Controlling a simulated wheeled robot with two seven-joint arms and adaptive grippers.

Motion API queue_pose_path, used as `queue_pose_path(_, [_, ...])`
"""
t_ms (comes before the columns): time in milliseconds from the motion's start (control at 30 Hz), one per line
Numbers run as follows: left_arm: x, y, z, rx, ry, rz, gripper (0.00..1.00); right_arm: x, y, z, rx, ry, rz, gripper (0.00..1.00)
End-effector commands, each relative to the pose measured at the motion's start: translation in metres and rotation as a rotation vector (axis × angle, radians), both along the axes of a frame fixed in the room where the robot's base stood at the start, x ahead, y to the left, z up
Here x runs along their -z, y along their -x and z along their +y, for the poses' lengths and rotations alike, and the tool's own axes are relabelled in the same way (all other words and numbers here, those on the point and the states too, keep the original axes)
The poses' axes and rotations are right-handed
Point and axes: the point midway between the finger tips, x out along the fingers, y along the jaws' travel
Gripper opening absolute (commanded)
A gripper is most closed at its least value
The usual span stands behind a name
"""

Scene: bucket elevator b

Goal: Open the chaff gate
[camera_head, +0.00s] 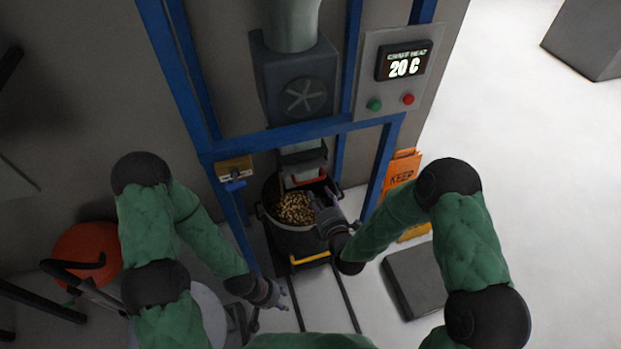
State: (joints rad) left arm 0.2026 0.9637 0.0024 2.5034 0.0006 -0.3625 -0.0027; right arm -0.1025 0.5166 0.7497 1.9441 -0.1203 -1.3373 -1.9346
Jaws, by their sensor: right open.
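A grey chute (302,157) with a red-edged piece (306,179) at its lower end hangs from the blue frame; this looks like the chaff gate, but I cannot tell for certain. Below it stands a dark bucket (300,240) holding brown and yellow pieces (295,208). My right gripper (322,207) is open over the bucket's right side, just below the red-edged piece; I cannot tell whether it touches anything. My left gripper (278,298) is low, left of the bucket's front and apart from it; its fingers are too small to read.
An orange sign (403,166) and dark block (415,280) stand right.

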Motion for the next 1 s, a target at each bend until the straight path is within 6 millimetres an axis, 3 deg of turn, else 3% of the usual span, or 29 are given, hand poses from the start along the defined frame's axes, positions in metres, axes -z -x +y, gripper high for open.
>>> queue_pose_path(500, [0.019, 0.0, 0.0, 0.0, 0.0, 0.0, 0.4, 0.02, -0.077, 0.025, 0.001, -0.003, 0.003, 0.46])
queue_pose_path(700, [0.021, 0.0, 0.0, 0.0, 0.0, 0.0, 0.4, 0.021, -0.088, 0.028, 0.001, -0.003, 0.004, 0.46])
queue_pose_path(1000, [0.021, 0.0, 0.0, 0.0, 0.0, 0.0, 0.4, 0.021, -0.089, 0.029, 0.001, -0.003, 0.004, 0.43])
